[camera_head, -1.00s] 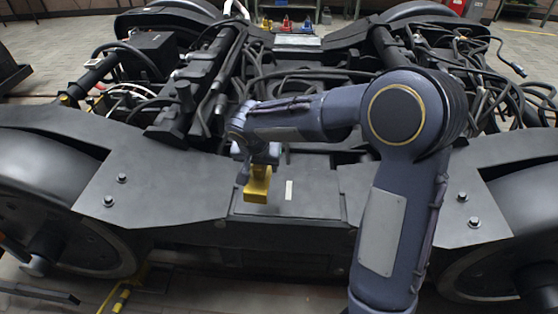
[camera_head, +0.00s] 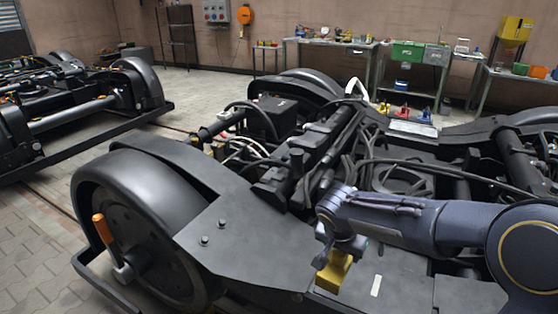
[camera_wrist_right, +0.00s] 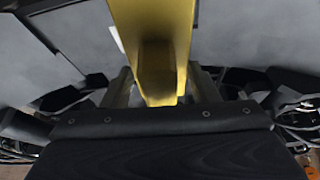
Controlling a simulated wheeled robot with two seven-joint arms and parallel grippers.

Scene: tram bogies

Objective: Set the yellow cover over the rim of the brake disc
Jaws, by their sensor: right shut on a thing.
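The yellow cover (camera_head: 333,271) is in my right gripper (camera_head: 343,247), which is shut on it above the dark flat top plate of the near bogie frame. In the right wrist view the yellow cover (camera_wrist_right: 155,40) runs up out of the picture, with the fingers of the right gripper (camera_wrist_right: 160,88) on either side of it. At the left of the head view is a large dark wheel (camera_head: 168,262). I cannot make out clearly which part is the brake disc. The cover is well apart from this wheel. My left gripper is not in view.
An orange handle (camera_head: 103,229) with a grey end stands out in front of the wheel. Bolts (camera_head: 205,240) rise from the frame plate. Hoses and cables (camera_head: 365,145) fill the bogie's middle. Another bogie (camera_head: 75,105) stands at the left. Workbenches (camera_head: 335,42) line the back wall.

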